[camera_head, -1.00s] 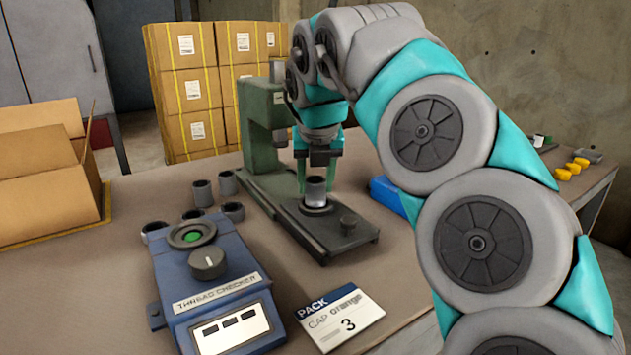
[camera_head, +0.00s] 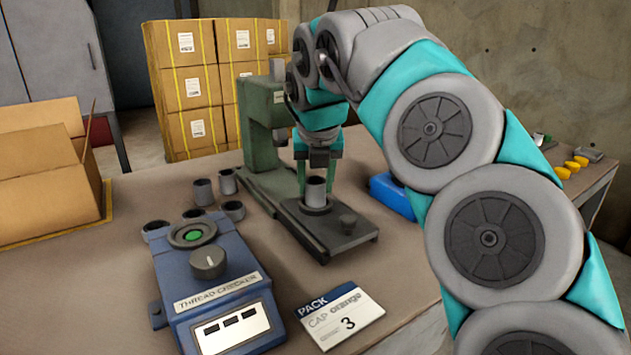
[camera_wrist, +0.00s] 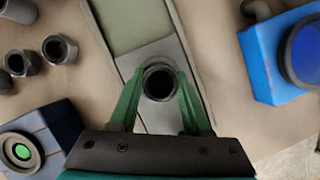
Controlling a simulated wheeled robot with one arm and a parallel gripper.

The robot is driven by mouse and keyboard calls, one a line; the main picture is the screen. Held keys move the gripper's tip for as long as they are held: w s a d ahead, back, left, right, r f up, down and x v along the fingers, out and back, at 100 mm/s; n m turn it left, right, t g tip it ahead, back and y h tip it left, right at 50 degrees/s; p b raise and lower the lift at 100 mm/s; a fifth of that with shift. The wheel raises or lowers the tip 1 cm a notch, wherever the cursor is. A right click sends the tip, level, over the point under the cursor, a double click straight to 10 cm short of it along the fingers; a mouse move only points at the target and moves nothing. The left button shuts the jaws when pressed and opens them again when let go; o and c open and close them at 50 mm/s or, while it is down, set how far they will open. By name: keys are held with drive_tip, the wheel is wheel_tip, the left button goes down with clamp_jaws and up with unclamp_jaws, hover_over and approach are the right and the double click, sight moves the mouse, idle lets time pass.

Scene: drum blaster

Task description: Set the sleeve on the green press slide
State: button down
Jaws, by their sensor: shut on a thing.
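A grey, open-topped sleeve (camera_head: 316,190) stands upright at the round seat of the slide on the green press (camera_head: 262,120). My gripper (camera_head: 316,180) is shut on it from above, with one green finger on each side. In the wrist view the sleeve (camera_wrist: 159,82) shows its dark bore between the finger ends of my gripper (camera_wrist: 160,88). The slide's grey plate (camera_wrist: 140,55) lies under it. The sleeve's lower end looks down at the seat, but I cannot tell whether it bears fully on it.
Several other sleeves (camera_head: 203,192) stand left of the press, behind the blue thread checker (camera_head: 215,285). A blue container (camera_head: 392,196) is right of the press. A PACK card (camera_head: 340,312) lies in front. An open carton (camera_head: 50,185) is at left.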

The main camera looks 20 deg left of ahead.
drive_tip(key=shift+f, duration=0.4)
drive_tip(key=c, duration=0.6)
unclamp_jaws()
drive_tip(key=shift+p+v, duration=0.95)
drive_tip(key=shift+v, duration=0.6)
drive_tip(key=v, duration=0.8)
